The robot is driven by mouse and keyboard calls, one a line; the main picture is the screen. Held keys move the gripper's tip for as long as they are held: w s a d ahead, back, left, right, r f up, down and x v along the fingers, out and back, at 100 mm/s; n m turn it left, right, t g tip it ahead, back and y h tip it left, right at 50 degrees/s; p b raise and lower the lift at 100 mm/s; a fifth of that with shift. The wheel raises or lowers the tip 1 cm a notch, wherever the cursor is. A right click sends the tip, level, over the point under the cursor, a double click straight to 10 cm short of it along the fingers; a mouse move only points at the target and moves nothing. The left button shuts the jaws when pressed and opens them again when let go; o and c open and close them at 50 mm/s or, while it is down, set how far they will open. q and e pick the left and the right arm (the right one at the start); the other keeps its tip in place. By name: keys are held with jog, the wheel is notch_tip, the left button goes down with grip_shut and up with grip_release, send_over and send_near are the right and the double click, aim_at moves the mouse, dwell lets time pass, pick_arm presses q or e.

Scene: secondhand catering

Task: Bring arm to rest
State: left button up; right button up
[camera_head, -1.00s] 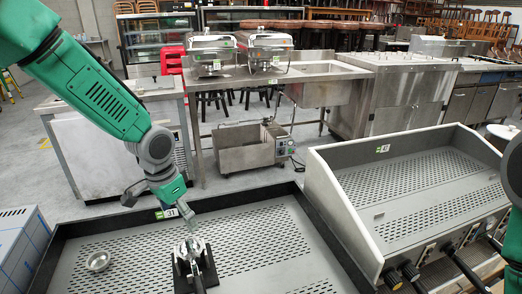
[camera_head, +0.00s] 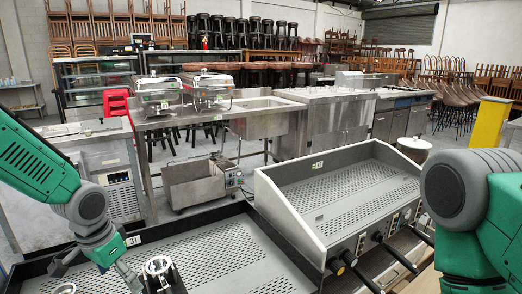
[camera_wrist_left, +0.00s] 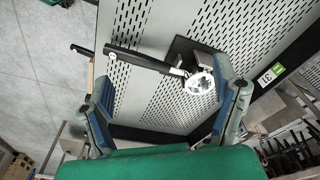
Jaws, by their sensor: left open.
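My left arm (camera_head: 40,160) comes in from the left in the head view. Its gripper (camera_head: 96,274) hangs low over the near-left part of a black-rimmed perforated tray. It is open, with its fingers spread apart. In the left wrist view the open gripper (camera_wrist_left: 163,70) shows from behind. A metal portafilter-like tool (camera_wrist_left: 200,83) with a black handle (camera_wrist_left: 138,60) lies beyond and between the fingers, apart from them as far as I can tell. The tool (camera_head: 157,267) is cut by the lower edge in the head view. My right arm (camera_head: 490,215) shows at the right; its gripper is out of view.
A steel machine with black knobs (camera_head: 335,195) stands right of the tray (camera_head: 215,250). Steel counters with chafing dishes (camera_head: 208,88) stand behind.

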pick_arm(q)
jog(key=shift+n+g+h, duration=0.3)
jog(key=shift+n+h, duration=0.3)
jog(key=shift+n, duration=0.2)
jog(key=s+d+f, duration=0.2)
jog(key=s+f, duration=0.1)
jog(key=f, duration=0.1)
jog(key=s+d+f, duration=0.2)
jog(key=s+f, duration=0.2)
jog(key=s+d+f, duration=0.1)
jog(key=s+f, duration=0.2)
jog(key=f, duration=0.1)
jog(key=shift+s+d+f, duration=0.1)
jog(key=shift+s+d, duration=0.15)
jog(key=shift+d, duration=0.15)
jog(key=s+a+f+n+y, duration=0.1)
jog(key=s+f, duration=0.3)
jog(key=s, duration=0.5)
jog(key=s+f+n+y, duration=0.1)
jog(key=s+f, duration=0.3)
jog(key=s, duration=0.5)
jog(key=shift+a+n, duration=0.35)
jog(key=shift+n, duration=0.05)
jog(key=shift+a+f, duration=0.1)
jog(key=shift+a, duration=0.25)
